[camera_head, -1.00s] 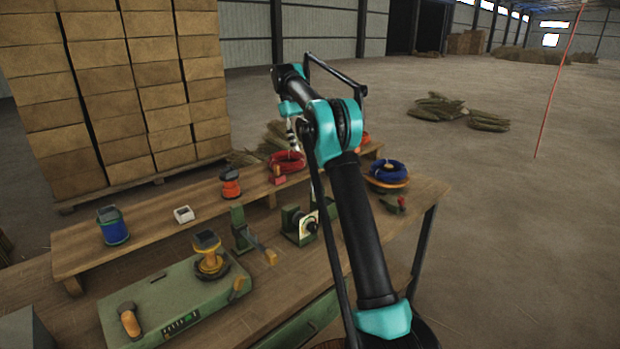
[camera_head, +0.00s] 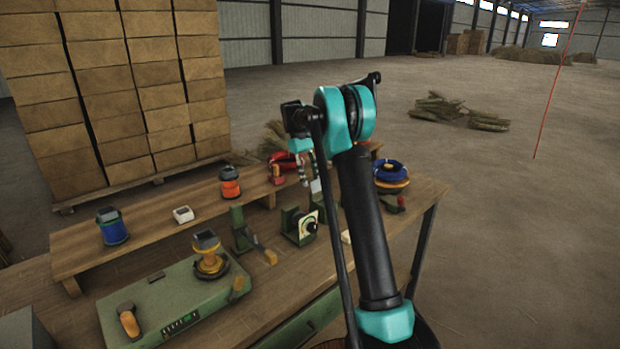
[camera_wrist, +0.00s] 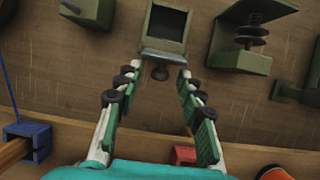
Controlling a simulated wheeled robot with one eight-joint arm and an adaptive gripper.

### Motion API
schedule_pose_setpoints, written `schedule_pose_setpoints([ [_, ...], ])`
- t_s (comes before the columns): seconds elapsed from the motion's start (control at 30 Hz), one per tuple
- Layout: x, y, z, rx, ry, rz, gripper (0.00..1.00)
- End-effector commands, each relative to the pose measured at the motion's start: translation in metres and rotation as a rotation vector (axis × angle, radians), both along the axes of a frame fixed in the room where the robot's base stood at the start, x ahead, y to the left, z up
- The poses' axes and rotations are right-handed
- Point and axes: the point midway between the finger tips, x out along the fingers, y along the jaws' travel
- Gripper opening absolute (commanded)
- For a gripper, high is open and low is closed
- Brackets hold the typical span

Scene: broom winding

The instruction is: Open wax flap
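In the wrist view, a small green box (camera_wrist: 144,55) with a dark square recess stands on the table at the top middle. A lip with a round dark knob (camera_wrist: 160,72) sits on its near edge; I take this as the wax flap, and cannot tell how far it is open. My gripper (camera_wrist: 159,70) is open, its two green-padded fingers pointing at the box with the knob between their tips. No contact is clear. In the head view my gripper (camera_head: 309,172) hangs over the table, and my arm hides most of the box.
A green device with dark discs (camera_wrist: 250,30) stands right of the box in the wrist view. A red block (camera_wrist: 185,155), an orange spool (camera_wrist: 270,172) and a blue bracket (camera_wrist: 28,142) are near the lower edge. The wooden shelf (camera_head: 150,225) runs behind the table devices.

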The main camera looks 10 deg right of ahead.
Motion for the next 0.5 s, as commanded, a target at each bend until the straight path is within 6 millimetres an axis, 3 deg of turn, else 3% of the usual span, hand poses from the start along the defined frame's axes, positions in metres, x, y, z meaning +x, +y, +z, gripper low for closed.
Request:
schedule_pose_setpoints([
  [0.2,0.0001,-0.0001,0.0,0.0,0.0,0.0,0.37],
  [0.5,0.0001,-0.0001,0.0001,0.0,0.0,0.0,0.0],
])
